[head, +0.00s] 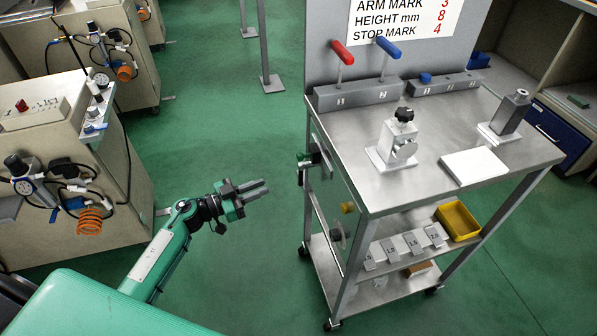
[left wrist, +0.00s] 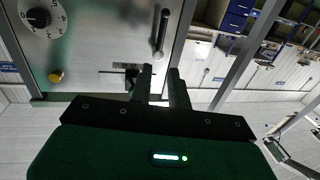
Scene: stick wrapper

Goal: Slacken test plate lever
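A grey metal plate (head: 338,190) hangs upright on the cart's left side. In the left wrist view the plate (left wrist: 105,45) carries a silver bar-like lever (left wrist: 161,34), a dark clamp-like fitting (left wrist: 124,69), a yellow knob (left wrist: 55,76) and a numbered dial (left wrist: 42,17). In the head view a green-and-black fitting (head: 307,159) sticks out near the plate's top, with a small silver part beside it. My left gripper (head: 268,187) is left of the plate, apart from it, empty. Its fingers (left wrist: 161,80) are parted. My right gripper is not seen.
The cart top (head: 365,165) holds red (head: 342,52) and blue (head: 388,47) T-handles, a black-knobbed block (head: 398,140), a post and a white pad. A yellow bin (head: 458,221) and small blocks sit on its shelf. Cabinets stand at left; green floor lies clear between.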

